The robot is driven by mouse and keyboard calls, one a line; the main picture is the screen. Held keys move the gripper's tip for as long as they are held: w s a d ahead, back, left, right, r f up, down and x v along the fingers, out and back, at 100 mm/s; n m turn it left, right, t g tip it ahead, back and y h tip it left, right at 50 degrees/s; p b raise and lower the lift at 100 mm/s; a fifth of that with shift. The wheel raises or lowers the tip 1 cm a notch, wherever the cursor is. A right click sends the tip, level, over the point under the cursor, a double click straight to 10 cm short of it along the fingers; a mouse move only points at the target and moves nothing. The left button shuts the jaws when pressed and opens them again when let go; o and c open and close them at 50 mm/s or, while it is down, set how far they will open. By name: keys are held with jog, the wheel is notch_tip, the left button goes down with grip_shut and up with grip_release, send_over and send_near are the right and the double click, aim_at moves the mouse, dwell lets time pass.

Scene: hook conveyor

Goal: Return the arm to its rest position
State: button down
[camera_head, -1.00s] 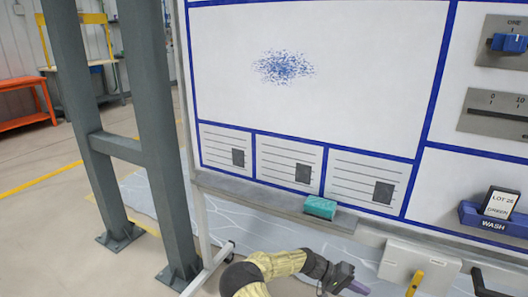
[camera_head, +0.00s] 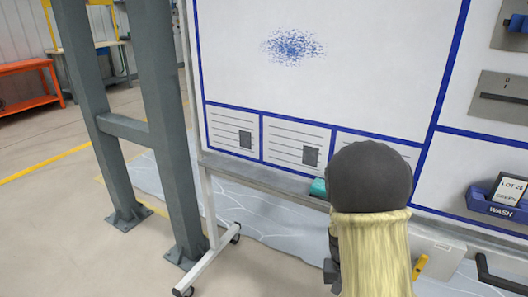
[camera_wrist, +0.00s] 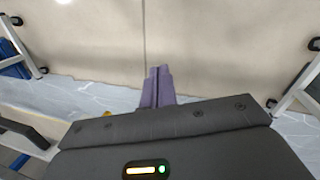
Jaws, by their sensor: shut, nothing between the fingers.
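My gripper (camera_wrist: 159,72) shows in the wrist view with its two purple fingers together and nothing between them. It points over bare floor, clear of any object. In the head view my arm, with a dark rounded joint and a yellow sleeve, rises at the lower middle in front of the whiteboard (camera_head: 385,55). The gripper's fingers cannot be made out there. The arm hides part of the board's lower edge and ledge.
A teal block (camera_head: 318,187) sits on the board's ledge, partly behind my arm. A blue WASH bin (camera_head: 490,208) holds a lot card at right. A grey steel frame (camera_head: 168,120) and the board's castered foot (camera_head: 208,264) stand left. Open floor lies at lower left.

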jog(key=s+a+r+n+t+y, duration=0.2)
jog(key=s+a+r+n+t, duration=0.15)
jog(key=s+a+r, duration=0.4)
jog(key=w+p+v, duration=0.3)
jog(key=p+v, duration=1.2)
jog(key=w+r+p+v, duration=0.1)
jog(key=w+p+v, duration=0.2)
jog(key=p+v, duration=1.2)
jog(key=shift+s+d+r+m, duration=0.15)
jog(key=shift+d+r+m, duration=0.15)
jog(key=shift+r+m, duration=0.05)
